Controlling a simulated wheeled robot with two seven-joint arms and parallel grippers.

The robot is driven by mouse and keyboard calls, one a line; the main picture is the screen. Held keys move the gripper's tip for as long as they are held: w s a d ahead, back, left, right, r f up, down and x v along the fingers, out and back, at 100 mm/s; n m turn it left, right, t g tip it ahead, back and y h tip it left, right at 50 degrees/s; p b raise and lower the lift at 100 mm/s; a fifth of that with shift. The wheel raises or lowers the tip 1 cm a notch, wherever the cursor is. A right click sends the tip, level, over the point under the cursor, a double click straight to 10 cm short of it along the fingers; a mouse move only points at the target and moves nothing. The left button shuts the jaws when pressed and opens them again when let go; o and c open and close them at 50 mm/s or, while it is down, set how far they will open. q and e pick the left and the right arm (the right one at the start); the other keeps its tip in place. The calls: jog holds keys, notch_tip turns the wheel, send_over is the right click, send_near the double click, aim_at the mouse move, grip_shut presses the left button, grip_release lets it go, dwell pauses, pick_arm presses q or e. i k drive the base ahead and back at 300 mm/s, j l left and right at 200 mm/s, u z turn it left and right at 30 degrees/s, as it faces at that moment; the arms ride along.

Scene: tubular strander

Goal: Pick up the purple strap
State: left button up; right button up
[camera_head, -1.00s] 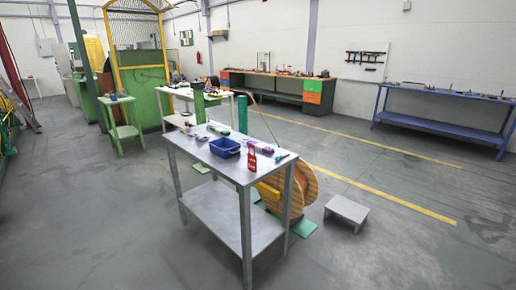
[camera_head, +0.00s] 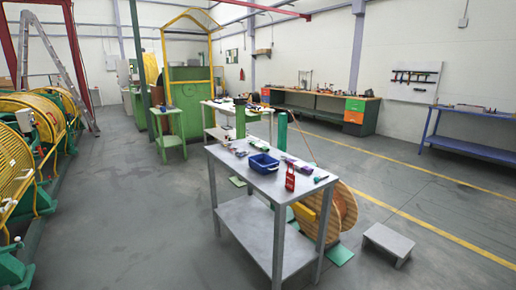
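A small purple item (camera_head: 304,169), which looks like the purple strap, lies on the grey metal table (camera_head: 232,172). It is right of the blue bin (camera_head: 263,164) and behind the red tag (camera_head: 290,177). It is too small to make out its exact shape. Neither of my grippers shows in the head view.
A wooden cable reel (camera_head: 343,212) stands beside the table's right side. A low grey step (camera_head: 389,238) sits on the floor further right. Yellow and green strander machinery (camera_head: 14,172) lines the left. The floor left of the table is clear.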

aim_at(298, 166)
jog(key=i+j, duration=0.4)
jog(key=i, duration=0.3)
jog(key=i+j, duration=0.4)
jog(key=i, duration=0.25)
jog(key=i+j+z, duration=0.1)
jog(key=i+j, duration=0.3)
jog(key=i, duration=0.3)
jog(key=i+j, duration=0.45)
jog(key=i, duration=0.2)
jog(key=i+j+z, duration=0.1)
jog(key=i+j, duration=0.35)
jog(key=i, duration=0.2)
jog(key=z, duration=1.8)
jog(key=l+u, duration=0.1)
jog(key=l, duration=0.15)
jog(key=k, duration=0.05)
